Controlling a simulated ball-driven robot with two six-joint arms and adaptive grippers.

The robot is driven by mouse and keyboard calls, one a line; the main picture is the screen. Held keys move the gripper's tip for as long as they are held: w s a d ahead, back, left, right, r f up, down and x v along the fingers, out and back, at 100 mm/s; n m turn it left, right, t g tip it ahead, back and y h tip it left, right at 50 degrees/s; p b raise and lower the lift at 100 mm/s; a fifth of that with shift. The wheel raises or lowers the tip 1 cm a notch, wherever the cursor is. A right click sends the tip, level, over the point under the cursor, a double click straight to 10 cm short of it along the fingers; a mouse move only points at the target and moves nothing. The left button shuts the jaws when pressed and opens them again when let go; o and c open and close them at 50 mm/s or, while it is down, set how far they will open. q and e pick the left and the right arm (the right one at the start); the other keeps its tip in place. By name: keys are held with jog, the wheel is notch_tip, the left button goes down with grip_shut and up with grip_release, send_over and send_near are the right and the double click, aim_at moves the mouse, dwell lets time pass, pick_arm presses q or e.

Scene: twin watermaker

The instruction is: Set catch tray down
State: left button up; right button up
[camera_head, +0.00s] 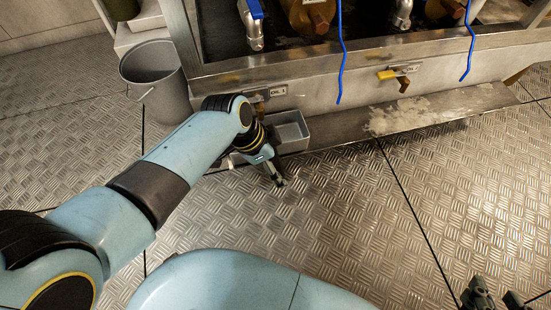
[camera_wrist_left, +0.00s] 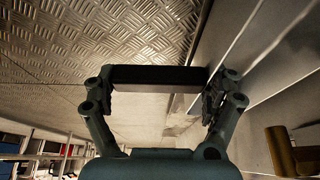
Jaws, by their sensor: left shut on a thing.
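The catch tray (camera_head: 291,133) is a shallow grey tray below the drain valve marked OIL 1, by the foot of the machine. My left forearm and wrist hide much of it. My left gripper (camera_head: 278,181) is at the tray's near side, pointing down. In the left wrist view the left gripper (camera_wrist_left: 158,80) is shut on a dark-topped grey piece that spans the fingers, which looks like part of the tray. Whether the tray touches the floor is hard to tell. My right gripper (camera_head: 496,299) shows partly at the bottom right, fingers apart, with nothing seen between them.
A grey bucket (camera_head: 158,82) stands left of the machine. A yellow-handled valve (camera_head: 393,74) sits on the machine front, above a low metal ledge (camera_head: 420,112) with a pale crusty patch. Blue cords (camera_head: 341,60) hang down. The patterned metal floor (camera_head: 340,215) in front is clear.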

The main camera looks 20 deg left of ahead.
pick_arm(q)
jog(key=shift+f, duration=0.25)
jog(key=o, duration=1.5)
